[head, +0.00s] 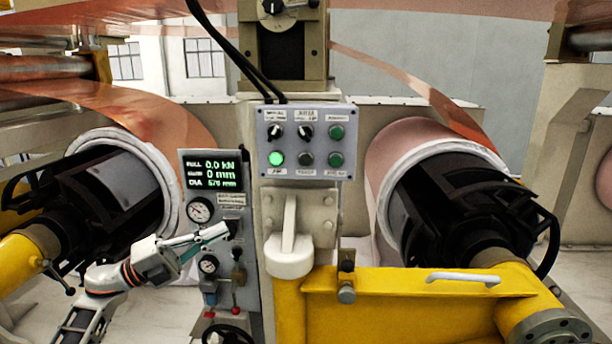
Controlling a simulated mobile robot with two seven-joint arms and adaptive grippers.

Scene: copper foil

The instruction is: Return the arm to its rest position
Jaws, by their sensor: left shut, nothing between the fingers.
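My left arm (110,280) comes in from the lower left, white and grey with orange bands. Its left gripper (222,231) is shut and empty. It points right, in front of the gauge panel, between an upper dial gauge (200,210) and a lower dial gauge (208,264) in the picture. I cannot tell whether it touches the panel. My right gripper is not in view.
A control box (305,142) with knobs and a lit green button stands above a grey lever (290,225). A display (212,170) tops the gauge panel. Copper rolls on black chucks (470,205) flank the column. A yellow arm (400,300) fills the lower right.

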